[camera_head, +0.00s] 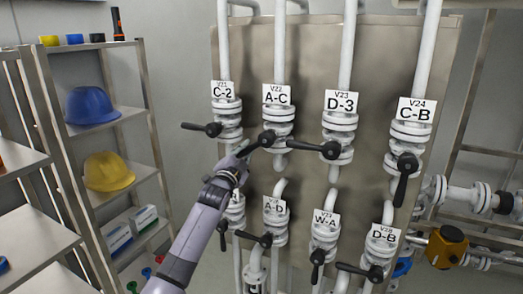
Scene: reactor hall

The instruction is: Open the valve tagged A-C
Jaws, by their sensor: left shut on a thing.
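The valve tagged A-C (278,118) is in the upper row on the wall panel, second from the left, with tag V22 above the letters. Its black lever handle (257,142) runs from the hub down and to the left. My left gripper (241,151) reaches up from below and is shut on the outer end of this handle. The fingertips are small and partly merge with the dark lever. My right gripper is not in view.
Neighbouring valves C-2 (226,111), D-3 (340,124) and C-B (412,123) flank it; D-3's lever points left, close to A-C. More valves, including A-D (274,221), sit below. Shelves with a blue helmet (91,105) and a yellow helmet (108,171) stand left.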

